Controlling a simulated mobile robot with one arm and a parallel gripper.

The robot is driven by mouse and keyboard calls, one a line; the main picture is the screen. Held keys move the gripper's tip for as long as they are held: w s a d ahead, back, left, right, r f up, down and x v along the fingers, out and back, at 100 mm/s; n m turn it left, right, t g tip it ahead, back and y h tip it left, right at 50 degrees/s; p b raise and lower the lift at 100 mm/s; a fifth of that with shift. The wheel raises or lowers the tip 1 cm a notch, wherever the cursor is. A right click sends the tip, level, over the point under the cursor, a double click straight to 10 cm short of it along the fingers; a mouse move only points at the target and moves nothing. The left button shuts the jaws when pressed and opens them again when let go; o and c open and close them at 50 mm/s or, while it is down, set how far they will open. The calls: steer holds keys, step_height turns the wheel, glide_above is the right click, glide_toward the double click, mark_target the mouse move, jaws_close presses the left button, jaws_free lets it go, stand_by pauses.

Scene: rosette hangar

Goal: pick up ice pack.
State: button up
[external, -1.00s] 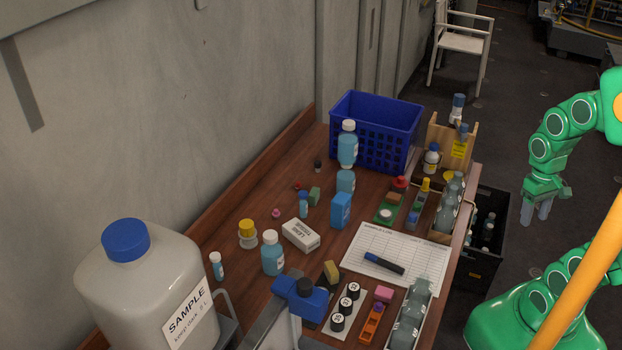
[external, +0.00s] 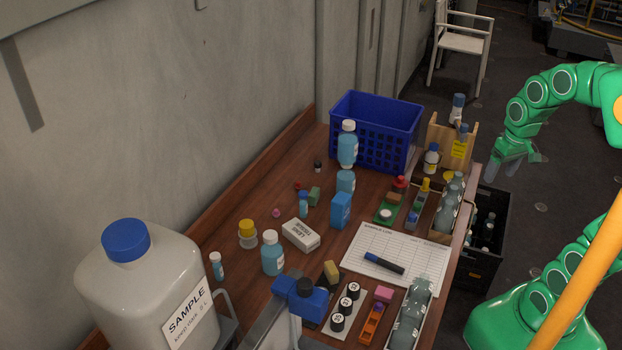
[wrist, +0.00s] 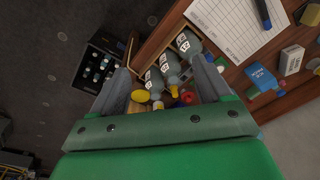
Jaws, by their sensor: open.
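A blue block-shaped pack (external: 340,210) stands on the wooden table, left of the paper sheet; I take it for the ice pack. It also shows at the right of the wrist view (wrist: 262,79), with pale lettering too small to read surely. My gripper (external: 525,157) is beyond the table's right edge, above the dark crate and well to the right of the pack. In the wrist view my open gripper (wrist: 160,66) has its two grey fingers apart. Nothing is held; bottles show beyond the fingers.
A blue basket (external: 375,132) and a wooden holder (external: 455,138) stand at the table's far end. Grey bottles (external: 448,208) lie in a tray along the right edge. A blue bottle (external: 347,146) stands behind the pack. A dark crate (external: 487,240) sits beside the table.

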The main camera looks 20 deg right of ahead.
steer(key=w+a+n+h, duration=0.3)
steer(key=w+n+h, duration=0.45)
steer(key=w, duration=1.05)
steer(key=n+t+h, duration=0.4)
steer(key=n, duration=0.8)
glide_above(341, 201)
steer(key=w+d, duration=0.2)
steer(key=d, duration=0.8)
step_height(341, 201, down, 9)
steer(key=s+a+f+n+t, duration=0.1)
steer(key=a+f+n, duration=0.1)
steer(key=a, duration=0.2)
steer(key=s+a+f+n+t, duration=0.1)
steer(key=s+a+f+n, duration=0.1)
steer(key=a, duration=0.3)
steer(key=s+a+f+n+t, duration=0.2)
steer(key=a+f, duration=0.2)
steer(key=a, duration=0.1)
steer(key=shift+s+a+y, duration=0.1)
steer(key=shift+a+y, duration=0.15)
steer(key=shift+y, duration=0.1)
steer(key=shift+x, duration=3.9)
steer(key=shift+f, duration=0.15)
steer(key=shift+c, duration=0.3)
